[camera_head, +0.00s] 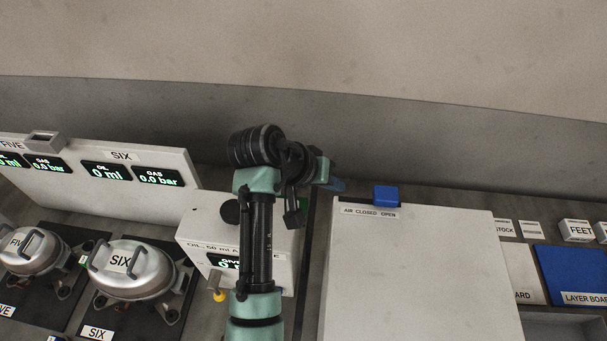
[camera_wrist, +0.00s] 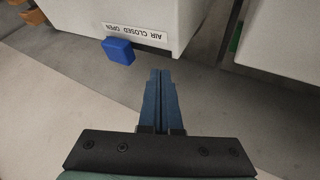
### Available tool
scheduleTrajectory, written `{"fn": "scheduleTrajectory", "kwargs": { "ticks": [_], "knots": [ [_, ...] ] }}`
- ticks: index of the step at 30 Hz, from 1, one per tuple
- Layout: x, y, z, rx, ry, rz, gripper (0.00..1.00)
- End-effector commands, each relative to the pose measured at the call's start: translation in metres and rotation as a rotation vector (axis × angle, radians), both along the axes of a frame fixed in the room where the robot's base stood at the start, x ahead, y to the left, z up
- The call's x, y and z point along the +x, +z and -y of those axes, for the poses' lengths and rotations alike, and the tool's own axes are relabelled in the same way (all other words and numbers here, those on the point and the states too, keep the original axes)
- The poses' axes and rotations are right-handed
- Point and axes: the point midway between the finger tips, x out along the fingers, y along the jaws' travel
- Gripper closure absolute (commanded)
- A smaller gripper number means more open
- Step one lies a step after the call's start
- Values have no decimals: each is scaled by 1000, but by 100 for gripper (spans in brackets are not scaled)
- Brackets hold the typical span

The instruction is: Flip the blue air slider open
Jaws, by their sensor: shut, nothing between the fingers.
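The blue air slider (camera_head: 386,195) sticks out at the back edge of a white box (camera_head: 415,275), behind a label (camera_head: 370,212) reading AIR CLOSED OPEN. It stands by the word OPEN, at the label's right end. In the wrist view the blue slider (camera_wrist: 118,50) is up and left of my fingertips, with the upside-down label (camera_wrist: 135,33) above it. My gripper (camera_wrist: 160,72) is shut and empty, apart from the slider. In the head view my gripper (camera_head: 337,185) is left of the slider, partly hidden by my wrist.
An oil dispenser box (camera_head: 240,235) stands left of the white box, behind my arm. Silver compressor pots (camera_head: 130,268) and a display panel (camera_head: 95,165) are further left. A blue layer board (camera_head: 580,272) lies at the right. Grey floor behind the boxes is clear.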

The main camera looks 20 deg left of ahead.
Motion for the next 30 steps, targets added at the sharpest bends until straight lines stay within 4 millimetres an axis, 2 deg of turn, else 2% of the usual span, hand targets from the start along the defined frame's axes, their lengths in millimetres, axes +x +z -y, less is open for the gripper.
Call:
{"fn": "scheduleTrajectory", "kwargs": {
  "ticks": [6,12,30],
  "knots": [
    [-23,34,-17,2,0,2,100],
    [-35,54,-25,0,0,-1,100],
    [-38,59,-27,-1,-1,-3,100]
  ]
}}
